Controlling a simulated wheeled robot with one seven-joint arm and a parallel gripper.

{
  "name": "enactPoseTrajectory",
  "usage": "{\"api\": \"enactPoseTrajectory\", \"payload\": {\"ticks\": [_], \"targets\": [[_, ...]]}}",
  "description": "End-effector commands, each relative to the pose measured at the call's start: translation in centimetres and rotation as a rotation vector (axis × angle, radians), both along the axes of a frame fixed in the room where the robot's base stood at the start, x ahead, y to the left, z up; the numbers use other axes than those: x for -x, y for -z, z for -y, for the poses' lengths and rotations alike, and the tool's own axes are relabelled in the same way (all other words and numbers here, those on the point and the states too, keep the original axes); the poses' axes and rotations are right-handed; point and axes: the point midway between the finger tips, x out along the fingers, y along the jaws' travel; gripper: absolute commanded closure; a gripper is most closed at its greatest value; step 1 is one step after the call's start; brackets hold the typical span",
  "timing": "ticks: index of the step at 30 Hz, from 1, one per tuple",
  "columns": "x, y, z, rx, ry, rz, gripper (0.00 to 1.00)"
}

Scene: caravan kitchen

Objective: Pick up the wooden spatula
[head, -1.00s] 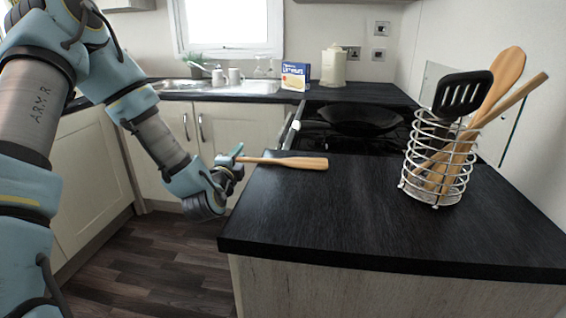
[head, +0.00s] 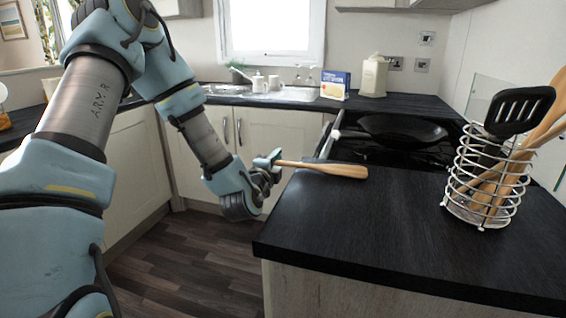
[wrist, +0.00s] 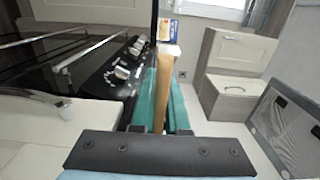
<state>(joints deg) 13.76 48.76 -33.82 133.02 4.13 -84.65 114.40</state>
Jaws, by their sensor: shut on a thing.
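The wooden spatula (head: 335,169) lies roughly level at the left back edge of the black worktop, its broad wooden end pointing right. I cannot tell whether it touches the worktop. My gripper (head: 272,162) is just left of the worktop edge, shut on the spatula's left end. In the wrist view, the spatula (wrist: 163,85) shows as a wooden strip between the teal fingers of my gripper (wrist: 166,110). The gripped end is largely hidden by the fingers.
The worktop (head: 370,225) is clear in front. A wire utensil holder (head: 484,185) with a black slotted turner (head: 520,108) stands at right. A black wok (head: 402,130) sits on the hob behind. The sink (head: 275,93) is at the back; open floor (head: 200,255) lies left.

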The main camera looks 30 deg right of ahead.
Motion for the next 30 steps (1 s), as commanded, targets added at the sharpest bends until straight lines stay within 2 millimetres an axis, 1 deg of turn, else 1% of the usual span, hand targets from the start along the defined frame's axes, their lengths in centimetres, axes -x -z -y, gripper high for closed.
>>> {"api": "enactPoseTrajectory", "payload": {"ticks": [5, 12, 16, 21, 30], "targets": [[0.1, -2.4, 0.1, 0.0, 0.002, 0.006, 1.0], [0.0, -6.3, 0.0, 0.0, 0.0, 0.006, 1.0], [0.0, -7.9, 0.0, 0.001, 0.0, 0.004, 1.0], [0.0, -8.9, 0.0, -0.001, 0.0, 0.001, 1.0], [0.0, -9.1, 0.0, -0.001, 0.0, -0.001, 1.0]]}}
